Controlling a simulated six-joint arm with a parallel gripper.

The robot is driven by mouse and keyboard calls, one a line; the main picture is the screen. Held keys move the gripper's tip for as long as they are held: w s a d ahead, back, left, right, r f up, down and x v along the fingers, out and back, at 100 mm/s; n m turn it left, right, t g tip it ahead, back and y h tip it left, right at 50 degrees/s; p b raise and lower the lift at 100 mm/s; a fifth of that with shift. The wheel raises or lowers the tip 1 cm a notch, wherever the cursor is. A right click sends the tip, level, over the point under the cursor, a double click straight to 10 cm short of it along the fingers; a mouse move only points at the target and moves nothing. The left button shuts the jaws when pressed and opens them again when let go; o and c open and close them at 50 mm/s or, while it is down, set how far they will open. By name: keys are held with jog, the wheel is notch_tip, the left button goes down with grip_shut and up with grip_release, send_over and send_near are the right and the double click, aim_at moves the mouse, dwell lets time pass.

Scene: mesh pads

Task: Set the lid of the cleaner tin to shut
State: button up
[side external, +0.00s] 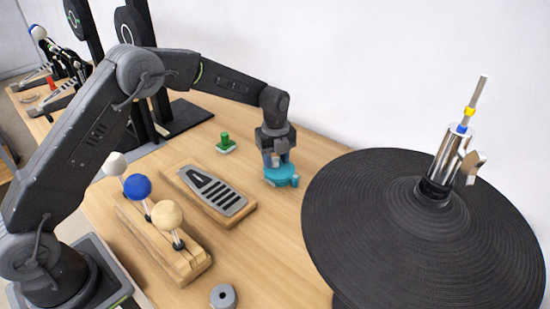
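The small teal tin (281,178), which I take for the cleaner tin, stands on the wooden table left of the big black cymbal pad. A small tab juts from its right side. My gripper (276,161) points down directly over the tin, its fingertips at or just above the tin's top. The gripper hides much of the top, so I cannot tell the lid's position or whether the fingers touch it. The fingers are too small in view to tell how far apart they are.
The black cymbal pad (385,235) with its metal post (453,150) stands close at the right. A grey pedal plate on a wooden block (244,214), a green knob (226,143), a mallet rack (150,245) and a grey ring (223,296) lie leftward. Bare table lies in front of the tin.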

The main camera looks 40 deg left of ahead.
aim_at(275, 159)
jog(key=shift+o, duration=0.7)
notch_tip(275, 159, up, 14)
jog(key=shift+f, duration=0.1)
